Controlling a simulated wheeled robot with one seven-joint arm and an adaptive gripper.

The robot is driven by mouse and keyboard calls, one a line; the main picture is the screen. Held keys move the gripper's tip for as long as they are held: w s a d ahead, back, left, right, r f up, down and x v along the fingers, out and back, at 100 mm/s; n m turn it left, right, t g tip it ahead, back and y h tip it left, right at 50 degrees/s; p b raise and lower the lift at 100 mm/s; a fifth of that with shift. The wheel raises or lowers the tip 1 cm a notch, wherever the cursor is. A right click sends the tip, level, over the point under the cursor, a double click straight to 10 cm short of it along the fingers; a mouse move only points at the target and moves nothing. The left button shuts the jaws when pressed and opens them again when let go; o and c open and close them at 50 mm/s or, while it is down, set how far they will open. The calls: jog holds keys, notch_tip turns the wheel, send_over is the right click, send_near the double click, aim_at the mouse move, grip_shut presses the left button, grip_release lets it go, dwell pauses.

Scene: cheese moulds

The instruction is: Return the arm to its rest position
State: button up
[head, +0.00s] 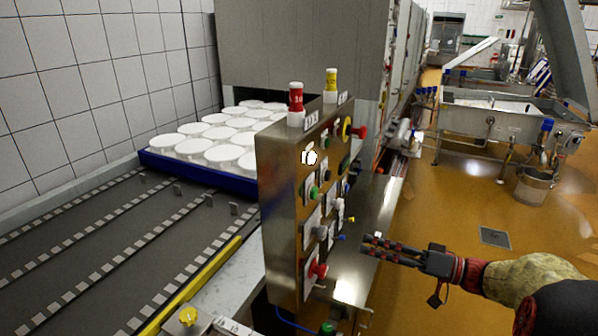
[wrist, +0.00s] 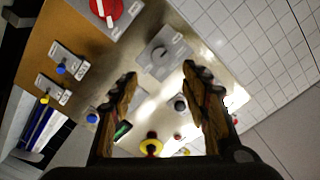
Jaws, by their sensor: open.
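My gripper (head: 390,248) is at the lower right in the head view, to the right of the control panel and apart from it. Its fingers point left toward the panel. In the wrist view my gripper (wrist: 158,85) has its two fingers spread, with nothing between them. The steel control panel (head: 284,200) carries several buttons and knobs. The wrist view shows its face (wrist: 140,55) up close, with a large red knob (wrist: 107,8) and a grey rotary switch (wrist: 163,54). My arm reaches in from the lower right.
A blue tray (head: 190,175) of white moulds (head: 195,148) sits on the conveyor (head: 110,240) at left, behind the panel. A steel sink (head: 495,120) and a bucket (head: 533,186) stand at the right. The orange floor (head: 450,205) between is mostly open.

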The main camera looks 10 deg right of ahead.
jog(key=s+a+f+m+g+h, duration=0.1)
jog(key=s+f+m+g+h, duration=0.15)
jog(key=f+m, duration=0.2)
jog(key=s+a+f+m+g+h, duration=0.1)
jog(key=s+f+m+g, duration=0.15)
jog(key=f, duration=0.35)
jog(key=s+a+f+m+g+h+p, duration=0.1)
jog(key=s+g+h, duration=0.15)
jog(key=s, duration=0.25)
jog(key=s+a+g+h+p, duration=0.1)
jog(key=s+h, duration=0.2)
jog(key=s, duration=0.2)
jog(key=s+a+r+n+t+h+p, duration=0.1)
jog(key=s+a+r+n+h+p, duration=0.1)
jog(key=r, duration=0.6)
jog(key=s+a+r+n+t+h+p, duration=0.2)
jog(key=s+a+r+n+h+p, duration=0.1)
jog(key=r, duration=0.5)
jog(key=s+n, duration=0.1)
jog(key=s, duration=0.1)
jog(key=shift+s+a+r+h, duration=0.2)
jog(key=shift+s+a+h, duration=0.1)
jog(key=shift+s+a, duration=0.1)
